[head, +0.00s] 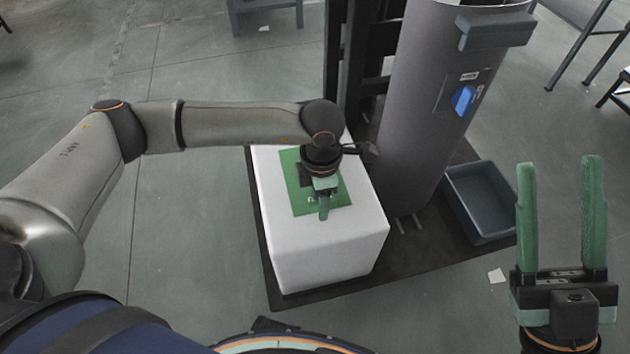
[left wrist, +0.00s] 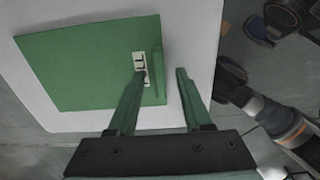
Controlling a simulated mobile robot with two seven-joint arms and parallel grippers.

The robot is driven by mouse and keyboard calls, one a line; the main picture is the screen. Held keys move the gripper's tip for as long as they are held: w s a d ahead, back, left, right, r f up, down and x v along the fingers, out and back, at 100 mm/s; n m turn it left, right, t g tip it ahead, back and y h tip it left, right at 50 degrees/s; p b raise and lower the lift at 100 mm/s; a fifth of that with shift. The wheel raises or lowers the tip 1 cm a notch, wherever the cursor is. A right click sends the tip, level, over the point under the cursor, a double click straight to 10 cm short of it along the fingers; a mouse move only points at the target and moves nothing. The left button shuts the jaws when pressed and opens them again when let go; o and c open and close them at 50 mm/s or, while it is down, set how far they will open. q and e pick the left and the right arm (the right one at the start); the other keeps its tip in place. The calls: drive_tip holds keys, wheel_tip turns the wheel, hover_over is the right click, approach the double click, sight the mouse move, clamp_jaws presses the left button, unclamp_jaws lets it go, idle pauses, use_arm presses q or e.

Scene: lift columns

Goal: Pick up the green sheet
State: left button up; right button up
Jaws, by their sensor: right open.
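The green sheet (head: 297,200) lies flat on top of a white block (head: 330,262) in the head view. In the left wrist view the sheet (left wrist: 85,65) carries a white label with black marks and a narrow upright green strip (left wrist: 157,62) near its right edge. My left gripper (head: 323,214) is over the sheet in the head view and hides part of it. In the left wrist view my left gripper (left wrist: 160,73) is open, its fingertips apart near the strip; I cannot tell whether they touch it. My right gripper (head: 560,165) is open and empty at the right, away from the block.
The block stands on a dark base plate (head: 400,265). Open grey floor lies to the left.

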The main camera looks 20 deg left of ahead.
use_arm(q)
clamp_jaws()
idle(1.2)
